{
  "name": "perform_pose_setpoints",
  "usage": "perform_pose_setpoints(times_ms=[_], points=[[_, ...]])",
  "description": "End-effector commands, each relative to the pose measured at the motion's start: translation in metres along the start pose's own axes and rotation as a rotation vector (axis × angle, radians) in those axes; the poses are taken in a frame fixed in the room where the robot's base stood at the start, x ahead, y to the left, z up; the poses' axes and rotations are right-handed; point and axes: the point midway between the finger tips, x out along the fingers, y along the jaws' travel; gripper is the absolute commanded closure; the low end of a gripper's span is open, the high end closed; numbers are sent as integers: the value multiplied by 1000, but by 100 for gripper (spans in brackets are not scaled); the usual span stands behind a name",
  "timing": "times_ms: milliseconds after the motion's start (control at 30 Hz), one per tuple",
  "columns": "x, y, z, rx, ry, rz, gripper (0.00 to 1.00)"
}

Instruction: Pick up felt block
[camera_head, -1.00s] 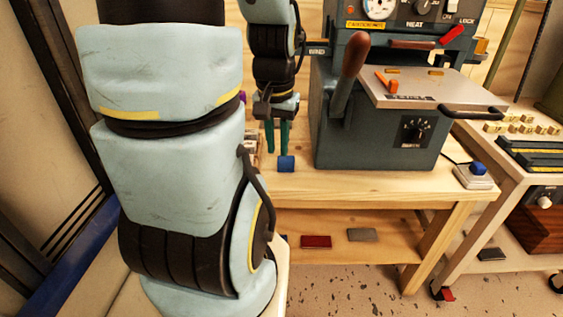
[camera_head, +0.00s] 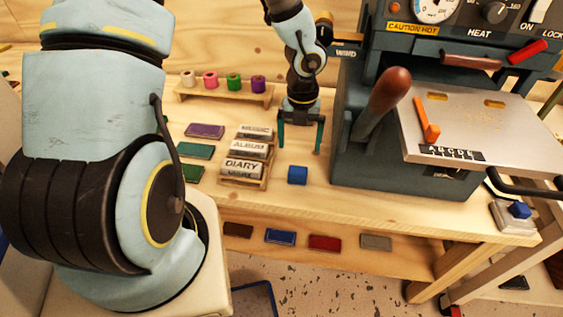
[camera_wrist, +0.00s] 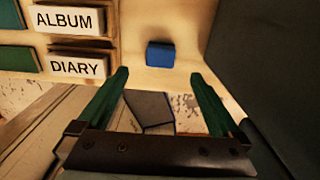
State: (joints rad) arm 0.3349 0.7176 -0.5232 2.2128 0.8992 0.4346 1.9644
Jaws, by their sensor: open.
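A small blue block (camera_head: 297,175), which looks like the felt block, sits on the wooden bench near its front edge. It also shows in the wrist view (camera_wrist: 160,54), upper middle. My gripper (camera_head: 300,147) is open and empty, with two green fingers pointing down. In the head view it appears just above and behind the block, apart from it. In the wrist view the fingertips (camera_wrist: 160,74) lie to either side below the block in the picture, and nothing is between them.
The dark heat press (camera_head: 400,175) stands close right of the block. A wooden rack with labelled blocks, DIARY lowest (camera_head: 243,170), is at left. Behind is a stand of foil rolls (camera_head: 233,82). Coloured slabs (camera_head: 325,243) lie on the lower shelf.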

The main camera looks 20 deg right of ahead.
Motion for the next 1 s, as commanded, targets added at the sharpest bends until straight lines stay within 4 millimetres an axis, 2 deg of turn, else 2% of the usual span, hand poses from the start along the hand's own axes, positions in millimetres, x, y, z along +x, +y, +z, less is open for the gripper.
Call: perform_pose_setpoints(times_ms=[300,567,833,1000], points=[[46,-2,-1,24,3,0,0],[63,-3,-3,21,2,-1,0],[99,-4,-8,21,2,1,0],[108,-3,-7,18,1,0,0]])
